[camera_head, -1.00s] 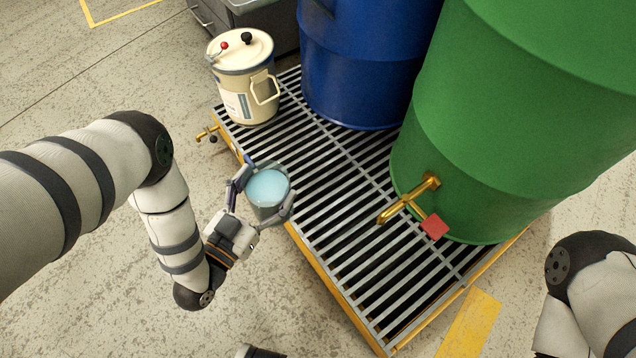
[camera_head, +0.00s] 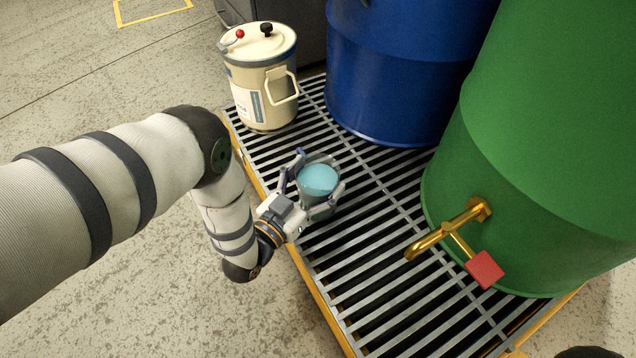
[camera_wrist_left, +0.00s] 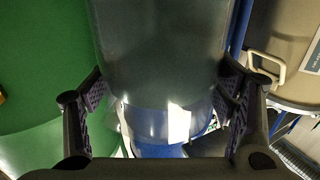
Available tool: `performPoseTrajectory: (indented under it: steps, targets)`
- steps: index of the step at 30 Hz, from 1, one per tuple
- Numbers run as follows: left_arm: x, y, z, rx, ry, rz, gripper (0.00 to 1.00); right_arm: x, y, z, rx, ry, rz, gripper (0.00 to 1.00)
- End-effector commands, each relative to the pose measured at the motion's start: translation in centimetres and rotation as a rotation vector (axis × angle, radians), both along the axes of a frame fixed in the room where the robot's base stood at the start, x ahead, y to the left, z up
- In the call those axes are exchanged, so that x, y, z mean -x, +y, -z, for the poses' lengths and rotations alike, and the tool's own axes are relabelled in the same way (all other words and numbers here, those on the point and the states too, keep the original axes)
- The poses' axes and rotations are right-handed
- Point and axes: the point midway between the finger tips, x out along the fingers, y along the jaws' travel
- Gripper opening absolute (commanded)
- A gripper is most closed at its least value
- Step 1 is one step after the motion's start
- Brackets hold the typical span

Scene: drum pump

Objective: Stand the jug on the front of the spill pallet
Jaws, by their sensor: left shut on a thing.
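The jug (camera_head: 318,183) is a clear grey vessel with light blue liquid in it, seen from above in the head view. My left gripper (camera_head: 312,190) is shut around its sides, over the front left part of the spill pallet (camera_head: 345,311). The pallet has a slatted grey grating and a yellow edge. In the left wrist view the jug (camera_wrist_left: 160,50) fills the middle between the two fingers. I cannot tell whether its base touches the grating. My right gripper is out of view.
A green drum (camera_head: 545,150) with a brass tap (camera_head: 445,235) and red handle (camera_head: 485,269) stands right of the jug. A blue drum (camera_head: 395,80) stands behind. A cream lidded can (camera_head: 262,85) stands at the back left. Bare grating lies in front of the tap.

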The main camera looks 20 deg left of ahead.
Motion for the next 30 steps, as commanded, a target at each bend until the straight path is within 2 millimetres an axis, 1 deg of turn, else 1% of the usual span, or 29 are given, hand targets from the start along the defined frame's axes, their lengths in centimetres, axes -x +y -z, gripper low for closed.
performPoseTrajectory:
  steps: [1,7,10,11,12,13,14,22,25,28,30]
  targets:
    - [-0.1,0.0,0.8,0.001,-0.006,0.000,0.16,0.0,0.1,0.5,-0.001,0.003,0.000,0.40]
    - [-0.1,0.0,0.5,0.001,-0.008,0.000,0.16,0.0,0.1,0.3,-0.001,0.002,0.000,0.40]
    - [-0.1,0.0,0.8,0.001,-0.008,0.000,0.16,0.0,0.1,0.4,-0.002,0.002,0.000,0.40]
    - [0.0,0.0,0.9,0.001,-0.003,0.000,0.79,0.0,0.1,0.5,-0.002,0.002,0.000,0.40]
    - [0.0,0.0,0.9,0.001,-0.003,0.000,0.88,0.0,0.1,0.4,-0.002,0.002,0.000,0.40]
    - [0.0,0.0,0.9,0.001,-0.003,0.000,0.95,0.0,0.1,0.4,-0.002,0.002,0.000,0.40]
    - [0.0,0.0,0.9,0.001,-0.003,0.000,0.97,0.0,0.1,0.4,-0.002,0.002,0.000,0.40]
    - [0.0,0.0,0.9,0.001,-0.004,0.000,0.97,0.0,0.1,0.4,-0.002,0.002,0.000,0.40]
    - [0.1,0.0,0.5,0.001,-0.003,0.000,0.97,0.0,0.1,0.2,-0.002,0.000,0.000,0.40]
    - [2.0,0.4,0.4,0.000,-0.001,-0.001,0.97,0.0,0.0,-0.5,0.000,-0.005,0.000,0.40]
    - [3.9,0.9,0.2,0.001,-0.001,-0.001,0.97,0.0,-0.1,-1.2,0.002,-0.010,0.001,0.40]
